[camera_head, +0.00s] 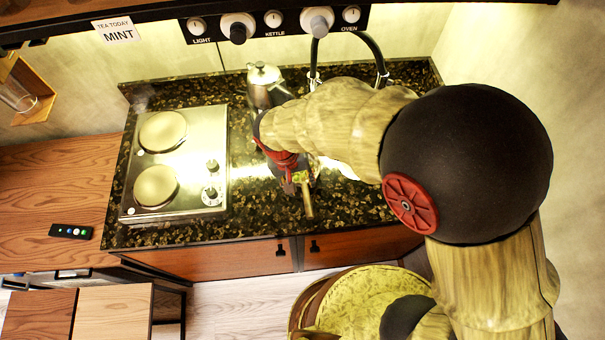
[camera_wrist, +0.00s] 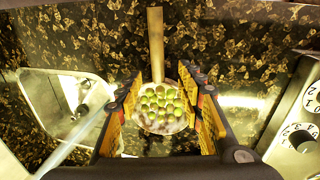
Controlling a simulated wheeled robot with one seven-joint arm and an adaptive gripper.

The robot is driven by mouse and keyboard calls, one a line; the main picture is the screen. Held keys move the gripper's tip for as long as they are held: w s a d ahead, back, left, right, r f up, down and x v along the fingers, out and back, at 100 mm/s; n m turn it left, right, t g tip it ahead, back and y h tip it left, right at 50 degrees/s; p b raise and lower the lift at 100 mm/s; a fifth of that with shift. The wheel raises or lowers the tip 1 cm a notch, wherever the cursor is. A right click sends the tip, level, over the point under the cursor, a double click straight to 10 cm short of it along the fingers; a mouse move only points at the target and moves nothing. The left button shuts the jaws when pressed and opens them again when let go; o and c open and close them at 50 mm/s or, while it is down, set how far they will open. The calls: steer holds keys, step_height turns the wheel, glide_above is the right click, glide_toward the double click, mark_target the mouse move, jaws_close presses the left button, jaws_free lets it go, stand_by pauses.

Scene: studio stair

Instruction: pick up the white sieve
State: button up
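The sieve (camera_wrist: 157,45) shows in the wrist view as a round bowl full of small green balls (camera_wrist: 160,100), with a straight handle pointing up the picture. Its handle looks tan in this yellow light. In the head view the sieve's handle (camera_head: 308,204) points toward the front edge of the counter, and its bowl is partly hidden by my gripper (camera_head: 290,178). In the wrist view my gripper (camera_wrist: 162,85) is open, with one finger on each side of the bowl. I cannot tell whether the fingers touch it.
The dark speckled counter (camera_head: 250,215) is bare in front of the sieve. A two-plate hob (camera_head: 190,150) is at left and a metal kettle (camera_head: 264,88) behind. A sink (camera_wrist: 65,95) lies left in the wrist view. A round basket (camera_head: 370,300) stands below the counter.

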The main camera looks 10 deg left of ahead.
mark_target(305, 191)
steer(key=f, duration=0.2)
steer(key=d+f, duration=0.1)
steer(key=f, duration=0.1)
steer(key=f+b, duration=0.1)
steer(key=f, duration=0.2)
steer(key=shift+w+d, duration=0.1)
steer(key=shift+d, duration=0.25)
steer(key=shift+r, duration=0.1)
steer(key=shift+c, duration=0.5)
jaws_close()
